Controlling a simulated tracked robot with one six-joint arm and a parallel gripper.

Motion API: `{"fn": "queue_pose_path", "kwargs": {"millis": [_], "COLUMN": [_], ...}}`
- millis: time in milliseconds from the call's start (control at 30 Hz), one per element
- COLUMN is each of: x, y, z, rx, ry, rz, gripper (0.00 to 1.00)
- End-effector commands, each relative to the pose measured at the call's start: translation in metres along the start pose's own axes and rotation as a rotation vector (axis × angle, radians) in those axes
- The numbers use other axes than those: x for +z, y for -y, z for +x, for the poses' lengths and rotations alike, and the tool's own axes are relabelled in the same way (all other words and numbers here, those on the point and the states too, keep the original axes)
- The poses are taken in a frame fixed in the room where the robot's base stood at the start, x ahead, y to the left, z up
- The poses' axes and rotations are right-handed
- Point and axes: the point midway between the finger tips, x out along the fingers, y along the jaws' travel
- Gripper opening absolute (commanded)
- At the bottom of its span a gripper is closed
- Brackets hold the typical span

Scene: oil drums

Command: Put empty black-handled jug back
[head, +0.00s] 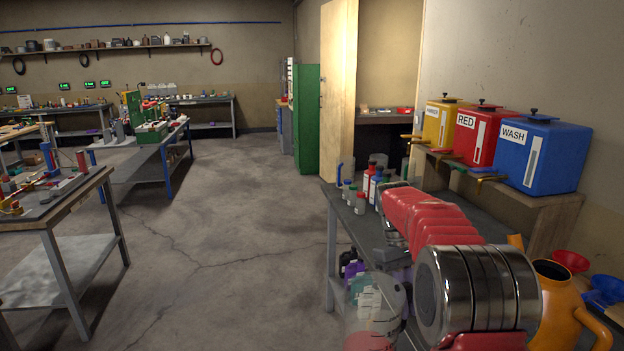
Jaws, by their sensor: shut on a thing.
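A clear, see-through jug (372,312) shows low in the head view, in front of the bench's left edge, with bottles behind it showing through. My gripper (407,303) is at the jug's right side, mostly hidden by my red and chrome arm. It is shut on the jug at the dark handle side. The handle and the fingertips are hardly visible.
Yellow (441,125), red (480,137) and blue WASH (543,155) tanks stand on a wooden stand at right. Bottles (370,178) stand on the bench (338,205). An orange can (560,310) is at lower right. The floor (245,220) to the left is clear.

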Motion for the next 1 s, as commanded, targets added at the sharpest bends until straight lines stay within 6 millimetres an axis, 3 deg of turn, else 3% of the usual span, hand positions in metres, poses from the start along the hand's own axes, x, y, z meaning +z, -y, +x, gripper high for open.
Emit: {"fn": "queue_pose_path", "kwargs": {"millis": [200,533,767,1000], "x": [-0.030,-0.059,-0.055,-0.038], "y": [0.016,0.029,0.023,0.012], "z": [0.009,0.034,0.062,0.089], "rx": [-0.029,-0.084,-0.120,-0.144], "ry": [0.000,0.001,0.000,-0.001], "rz": [0.067,0.189,0.275,0.329], "gripper": [0.00,0.00,0.00,0.00]}}
